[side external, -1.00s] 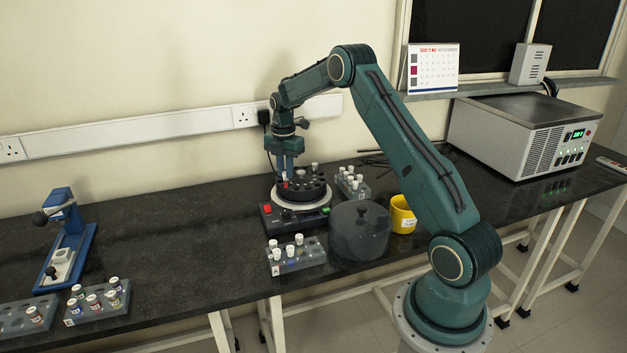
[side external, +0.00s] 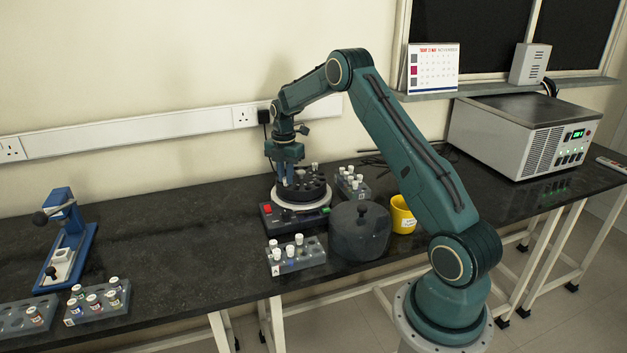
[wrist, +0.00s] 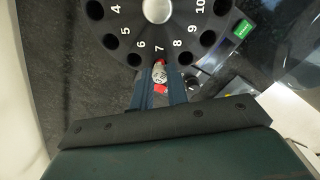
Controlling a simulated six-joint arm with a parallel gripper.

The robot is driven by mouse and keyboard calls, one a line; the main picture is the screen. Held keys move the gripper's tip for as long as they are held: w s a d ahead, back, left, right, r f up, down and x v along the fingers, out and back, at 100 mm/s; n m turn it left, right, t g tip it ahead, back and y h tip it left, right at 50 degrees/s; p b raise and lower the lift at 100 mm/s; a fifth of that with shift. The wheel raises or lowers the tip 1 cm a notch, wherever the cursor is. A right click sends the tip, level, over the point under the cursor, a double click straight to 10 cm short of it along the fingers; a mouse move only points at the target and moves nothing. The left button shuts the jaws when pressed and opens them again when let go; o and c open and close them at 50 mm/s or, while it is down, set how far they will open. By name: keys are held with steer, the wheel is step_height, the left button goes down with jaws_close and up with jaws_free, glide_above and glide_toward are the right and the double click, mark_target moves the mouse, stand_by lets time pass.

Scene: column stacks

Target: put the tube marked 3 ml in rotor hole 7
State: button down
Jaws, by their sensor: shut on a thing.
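The dark rotor (side external: 318,187) sits on the centrifuge base, and its holes show in the wrist view (wrist: 185,30) with printed numbers, 7 nearest my gripper. My gripper (side external: 285,184) is at the rotor's left edge in the side view. In the wrist view my gripper (wrist: 160,82) is shut on a small tube (wrist: 159,76) with a pale, printed top and some red at its far side. The tube is just outside the numeral 7, where hole 7 itself is hidden. I cannot read the tube's marking or tell whether its lower end is in the hole.
A rack with white-capped tubes (side external: 283,262) stands in front of the centrifuge, another (side external: 353,189) behind right. A smoky lid (side external: 360,236) and yellow cup (side external: 402,220) are at right. More racks (side external: 110,310) and a blue press (side external: 75,250) are far left.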

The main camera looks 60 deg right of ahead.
steer(key=c, duration=1)
jaws_free()
steer(key=shift+o, duration=0.2)
steer(key=shift+r, duration=0.1)
steer(key=shift+r, duration=2.9)
